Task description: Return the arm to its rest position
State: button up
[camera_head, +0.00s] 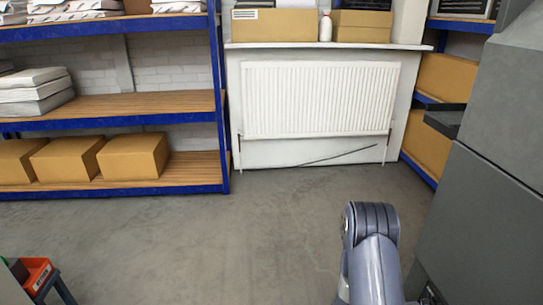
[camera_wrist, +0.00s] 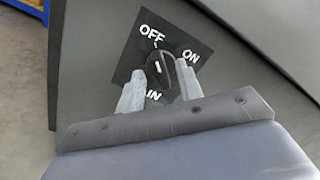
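In the wrist view my gripper (camera_wrist: 160,69) is open, its two grey fingers apart on either side of a black rotary knob (camera_wrist: 159,75). Gaps show between the knob and both fingertips, and nothing is held. The knob sits on a black plate (camera_wrist: 124,66) lettered OFF and ON, with a lower word partly hidden that ends in IN. The knob's white mark looks turned toward OFF. In the head view my grey arm (camera_head: 372,255) rises at the bottom, right of centre; the gripper does not show there.
A large grey cabinet (camera_head: 490,210) fills the right side, close to my arm. Blue-framed shelves (camera_head: 110,104) with boxes stand at the left, a white radiator (camera_head: 318,100) at the back. A red bin (camera_head: 37,273) is at lower left. The middle floor (camera_head: 220,240) is clear.

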jog(key=shift+s+d+r+m+b, duration=0.1)
jog(key=shift+d+m+b, duration=0.15)
jog(key=shift+m+b, duration=0.9)
jog(key=shift+w+d+f+m+b, duration=0.15)
jog(key=shift+m+b, duration=0.5)
jog(key=shift+m, duration=0.95)
jog(key=shift+s+d+r+m+b, duration=0.15)
jog(key=shift+d+m+b, duration=0.15)
jog(key=shift+m+b, duration=0.85)
jog(key=shift+m+p, duration=0.3)
jog(key=shift+s, duration=0.1)
